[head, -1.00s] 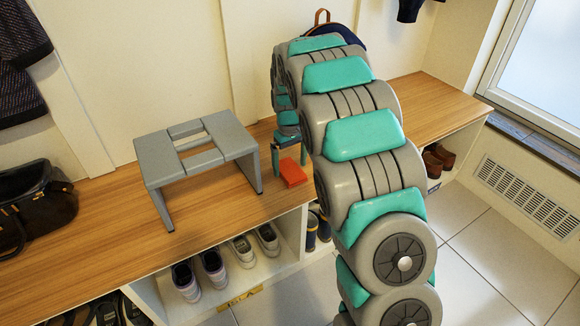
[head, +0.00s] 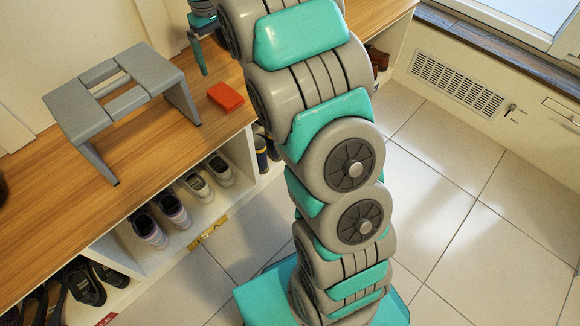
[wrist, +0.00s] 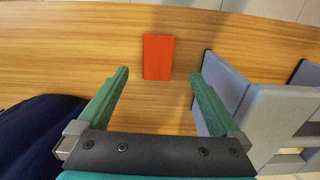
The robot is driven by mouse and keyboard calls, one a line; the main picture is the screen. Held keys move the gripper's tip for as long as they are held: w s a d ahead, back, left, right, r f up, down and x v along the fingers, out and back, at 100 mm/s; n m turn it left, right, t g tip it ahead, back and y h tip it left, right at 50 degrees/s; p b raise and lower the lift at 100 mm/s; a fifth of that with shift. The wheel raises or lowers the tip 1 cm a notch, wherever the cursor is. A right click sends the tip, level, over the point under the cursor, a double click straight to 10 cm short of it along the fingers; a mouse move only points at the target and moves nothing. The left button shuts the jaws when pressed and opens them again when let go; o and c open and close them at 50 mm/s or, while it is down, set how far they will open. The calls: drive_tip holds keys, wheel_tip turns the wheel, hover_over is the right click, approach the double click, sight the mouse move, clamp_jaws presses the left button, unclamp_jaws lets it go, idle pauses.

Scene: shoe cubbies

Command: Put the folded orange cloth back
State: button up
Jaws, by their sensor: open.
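The folded orange cloth (head: 226,96) lies flat on the wooden bench top, near its front edge and right of a grey step stool (head: 152,62). In the wrist view the cloth (wrist: 158,57) is a small upright rectangle, fully visible, ahead of the fingers. My gripper (wrist: 159,76) is open and empty, its two green fingers on either side of the cloth's line and apart from it. In the head view part of my gripper shows above the bench behind the cloth, at the top edge; the rest is cut off or hidden by my arm.
The stool (wrist: 222,85) stands close to the right finger in the wrist view. A dark blue bag (wrist: 38,140) is at lower left there. Cubbies below the bench hold several shoes (head: 172,208). The tiled floor (head: 450,190) to the right is clear.

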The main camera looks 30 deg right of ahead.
drive_tip(key=s+f+m+g, duration=0.1)
drive_tip(key=s+m, duration=0.2)
drive_tip(key=s, duration=3.8)
drive_tip(key=shift+s+f+g, duration=0.3)
drive_tip(key=shift+s+f, duration=0.05)
drive_tip(key=shift+f, duration=0.05)
drive_tip(key=shift+a, duration=0.1)
